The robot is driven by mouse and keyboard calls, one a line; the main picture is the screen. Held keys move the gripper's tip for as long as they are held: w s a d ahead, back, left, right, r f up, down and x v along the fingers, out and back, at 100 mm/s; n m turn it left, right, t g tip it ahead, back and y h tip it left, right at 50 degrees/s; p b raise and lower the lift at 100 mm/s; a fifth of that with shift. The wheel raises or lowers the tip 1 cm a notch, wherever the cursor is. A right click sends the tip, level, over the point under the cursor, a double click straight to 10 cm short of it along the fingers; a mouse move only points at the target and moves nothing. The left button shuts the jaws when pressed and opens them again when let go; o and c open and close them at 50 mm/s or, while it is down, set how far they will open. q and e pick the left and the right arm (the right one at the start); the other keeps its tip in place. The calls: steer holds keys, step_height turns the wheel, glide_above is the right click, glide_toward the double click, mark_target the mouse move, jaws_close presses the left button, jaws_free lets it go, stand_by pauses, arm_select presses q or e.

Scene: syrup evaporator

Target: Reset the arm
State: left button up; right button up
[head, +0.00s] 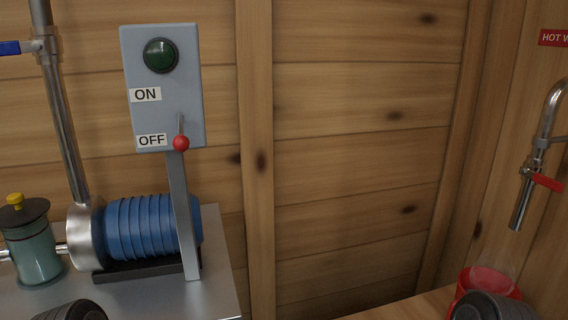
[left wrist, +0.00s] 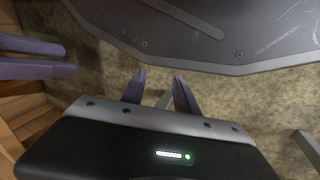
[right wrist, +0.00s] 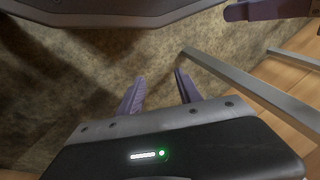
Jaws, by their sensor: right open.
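My left gripper (left wrist: 160,78) shows in the left wrist view with its two purple fingers apart and nothing between them. My right gripper (right wrist: 159,77) shows in the right wrist view, also open and empty. Both hang over a mottled brown floor (right wrist: 110,62). Neither gripper's fingers show in the head view, where only dark rounded parts of my arms rise at the bottom edge. More purple fingers (left wrist: 30,68) show at the left of the left wrist view, and a purple finger (right wrist: 268,10) shows at the top right of the right wrist view.
A grey switch box (head: 187,88) has a dark green lamp (head: 161,55) and a red-knobbed lever (head: 181,143) down by OFF. A blue pump (head: 140,227) stands on a metal table (head: 215,290). A red container (head: 485,280) stands below a hot-water tap (head: 522,202). Grey bars (right wrist: 240,82) stand near my right gripper.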

steer(key=s+f+m+g, duration=0.1)
steer(key=s+f, duration=0.1)
steer(key=s, duration=0.3)
arm_select(q)
step_height(320, 180, up, 31)
steer(key=s+d+p, duration=0.1)
steer(key=s+p, duration=0.1)
steer(key=p, duration=2.9)
steer(key=shift+d+g, duration=0.3)
steer(key=shift+d, duration=0.1)
arm_select(e)
step_height(320, 180, up, 31)
steer(key=s+a, duration=0.1)
steer(key=s, duration=0.1)
steer(key=shift+a+g+y, duration=0.25)
steer(key=shift+g+y, duration=0.05)
steer(key=shift+g, duration=0.1)
steer(key=shift+f, duration=0.1)
